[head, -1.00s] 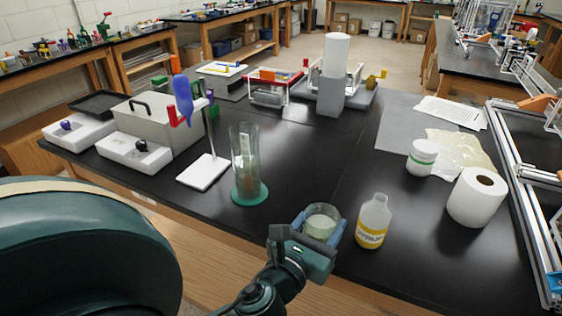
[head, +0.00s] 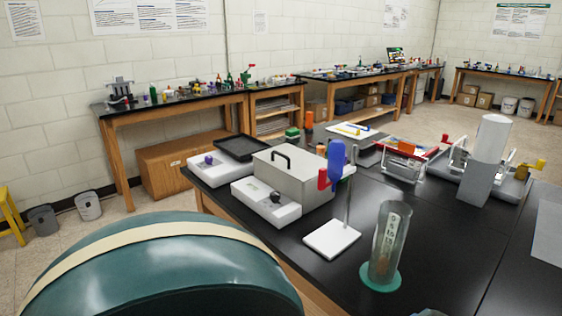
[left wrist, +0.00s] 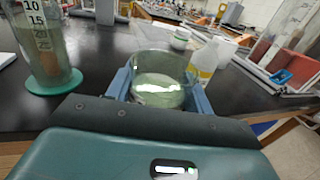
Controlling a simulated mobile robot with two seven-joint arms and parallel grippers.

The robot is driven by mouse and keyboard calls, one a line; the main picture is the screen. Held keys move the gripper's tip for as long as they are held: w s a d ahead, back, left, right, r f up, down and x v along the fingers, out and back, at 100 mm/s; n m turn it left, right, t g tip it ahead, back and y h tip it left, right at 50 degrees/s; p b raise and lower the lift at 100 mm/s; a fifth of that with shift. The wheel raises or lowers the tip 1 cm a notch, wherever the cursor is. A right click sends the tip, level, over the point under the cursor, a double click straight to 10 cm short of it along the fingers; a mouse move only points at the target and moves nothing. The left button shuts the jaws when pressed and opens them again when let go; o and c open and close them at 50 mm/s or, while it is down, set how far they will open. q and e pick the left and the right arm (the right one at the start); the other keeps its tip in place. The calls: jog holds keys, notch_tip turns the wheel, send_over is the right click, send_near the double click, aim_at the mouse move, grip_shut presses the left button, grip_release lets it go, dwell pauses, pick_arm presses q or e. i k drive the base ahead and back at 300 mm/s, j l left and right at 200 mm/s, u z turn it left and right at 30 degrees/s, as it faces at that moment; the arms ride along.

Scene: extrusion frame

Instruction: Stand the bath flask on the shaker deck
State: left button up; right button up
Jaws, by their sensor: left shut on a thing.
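My left gripper (left wrist: 160,88) has blue fingers closed on either side of a clear glass vessel (left wrist: 152,66) with pale green contents, which looks like the bath flask. The left wrist view shows it upright. In the head view the vessel is out of frame. A dark flat tray or deck (head: 235,146) sits by a white unit with a purple knob (head: 209,160), at the left of the bench; it may be the shaker deck, but I cannot tell for sure. My right gripper is not in view.
A grey lidded box (head: 285,178) and a white unit with a black knob (head: 262,209) stand beside the dark tray. A stand with a blue bulb (head: 336,160) and a tall glass cylinder (head: 389,245) are nearer. A yellow-labelled bottle (left wrist: 206,60) stands behind the held vessel.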

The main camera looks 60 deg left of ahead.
aim_at(242, 146)
jog(key=k+j, duration=0.15)
jog(key=j, duration=0.35)
jog(key=k+j+z, duration=0.15)
jog(key=j, duration=0.35)
jog(key=k+j, duration=0.2)
jog(key=j, duration=0.3)
jog(key=k+j+z, duration=0.1)
jog(key=j, duration=0.4)
jog(key=k+j+z, duration=0.1)
jog(key=k+j, duration=0.15)
jog(key=j, duration=0.2)
jog(key=k+j, duration=0.2)
jog(key=j, duration=0.25)
jog(key=k+j+z, duration=0.1)
jog(key=k+j, duration=0.15)
jog(key=j, duration=0.2)
jog(key=k+j+z, duration=0.1)
jog(key=j, duration=0.35)
jog(key=k, duration=0.1)
